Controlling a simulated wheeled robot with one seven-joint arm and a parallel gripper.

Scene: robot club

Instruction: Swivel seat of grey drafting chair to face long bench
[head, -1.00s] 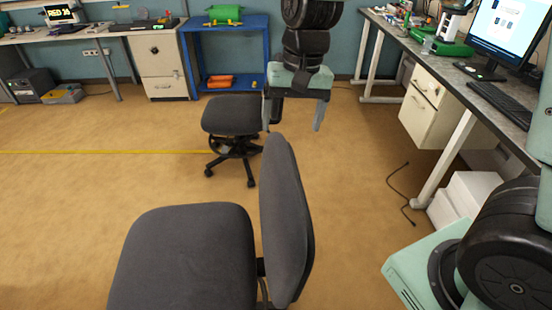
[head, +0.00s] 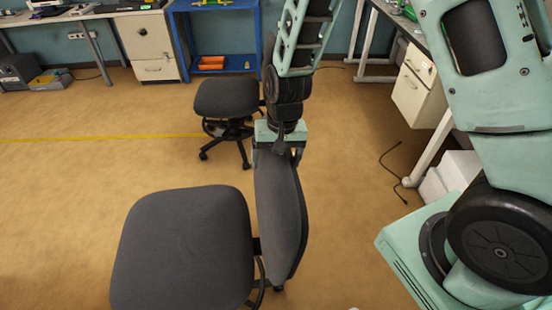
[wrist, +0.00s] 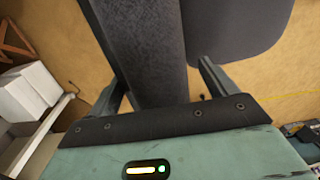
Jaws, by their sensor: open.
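The grey drafting chair stands close in front of me in the head view. Its seat (head: 185,245) points left and its upright backrest (head: 281,215) is on the right. My gripper (head: 280,150) is at the top edge of the backrest, pointing down. In the wrist view the open fingers (wrist: 158,76) are on either side of the backrest (wrist: 140,45), with a gap visible at the right finger. Contact at the left finger cannot be told. The seat (wrist: 235,30) shows beyond. A bench (head: 75,15) runs along the back left.
A second dark chair (head: 227,97) stands behind the near one. A blue shelf (head: 178,45) and white drawers (head: 148,45) are at the back wall. A worktop with a white cabinet (head: 413,90) is at right. A black cable (head: 390,160) lies on the floor. Floor at left is clear.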

